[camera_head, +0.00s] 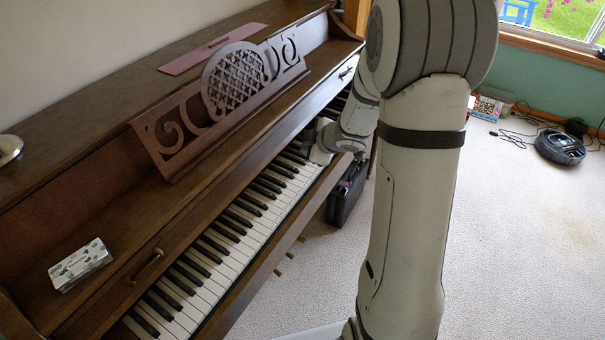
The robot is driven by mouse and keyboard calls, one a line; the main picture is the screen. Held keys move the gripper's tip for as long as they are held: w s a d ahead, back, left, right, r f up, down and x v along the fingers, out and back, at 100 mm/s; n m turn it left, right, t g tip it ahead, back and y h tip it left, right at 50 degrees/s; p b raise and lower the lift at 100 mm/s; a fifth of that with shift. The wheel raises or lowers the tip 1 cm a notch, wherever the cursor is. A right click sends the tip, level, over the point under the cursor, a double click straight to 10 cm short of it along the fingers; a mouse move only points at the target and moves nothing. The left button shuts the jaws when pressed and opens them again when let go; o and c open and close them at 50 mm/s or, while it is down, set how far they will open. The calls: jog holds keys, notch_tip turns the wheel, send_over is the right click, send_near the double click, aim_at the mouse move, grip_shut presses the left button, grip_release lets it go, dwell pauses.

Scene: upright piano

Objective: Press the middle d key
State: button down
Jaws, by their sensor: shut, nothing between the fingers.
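The upright piano (90,107) stands along the left with its lid up and its row of white and black keys (231,250) bare. The keys run from the bottom of the view up towards the upper right. The middle D key cannot be singled out at this size. My gripper (309,142) is at the far part of the keyboard, just above or at the keys; whether it touches them cannot be told. It is small and dark here, shut, with nothing seen in it. My arm hides part of the far end of the keyboard.
A carved music stand (228,92) rises behind the keys. A small white box (80,265) lies on the piano's near left part. A dark case (345,194) stands on the floor under the keyboard's far end. A robot vacuum (559,147) and cables lie far right. Open carpet (520,260) is at right.

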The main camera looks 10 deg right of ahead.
jog(key=shift+a+f, duration=0.15)
dwell(0.3)
jog(key=b, duration=0.9)
send_near(299, 174)
jog(key=w, duration=0.1)
jog(key=w+a+f, duration=0.1)
jog(key=w, duration=0.1)
jog(key=shift+w+a+f, duration=0.1)
jog(key=shift+a+f, duration=0.2)
jog(key=shift+f, duration=0.55)
jog(key=shift+f, duration=0.1)
dwell(0.5)
jog(key=shift+f, duration=0.3)
